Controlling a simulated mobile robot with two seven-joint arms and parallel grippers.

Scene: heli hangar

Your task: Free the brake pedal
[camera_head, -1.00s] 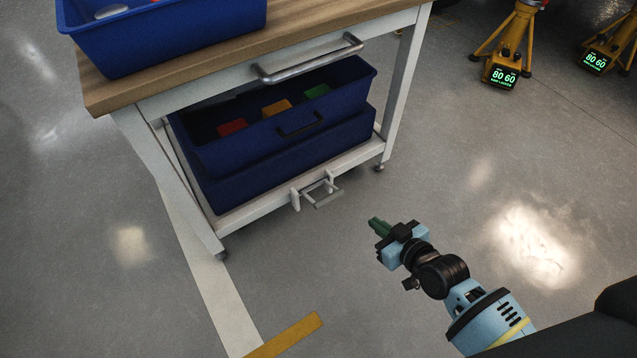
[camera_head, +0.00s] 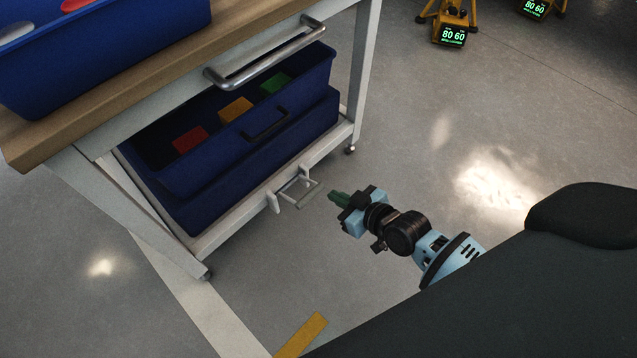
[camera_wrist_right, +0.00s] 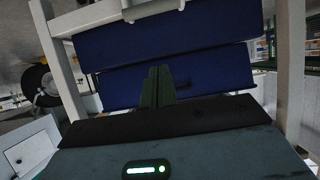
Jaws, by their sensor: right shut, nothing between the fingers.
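The brake pedal (camera_head: 301,191) is a small grey metal loop held by white brackets at the lower front rail of a white cart (camera_head: 228,218). In the right wrist view, which shows the cart upside down, the pedal (camera_wrist_right: 155,8) is at the top edge, partly cut off. My right gripper (camera_head: 338,198) has green fingers, shut and empty. It is just right of the pedal in the head view, pointing toward it, with a small gap. Its fingers (camera_wrist_right: 158,86) also show in the right wrist view. My left gripper is not in view.
A blue bin (camera_head: 200,165) with red, orange and green blocks sits on the cart's lower shelf. A drawer handle (camera_head: 265,55) juts out above it. Another blue bin (camera_head: 110,70) stands on the wooden top. Yellow stands (camera_head: 450,22) are far off. The floor at right is open.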

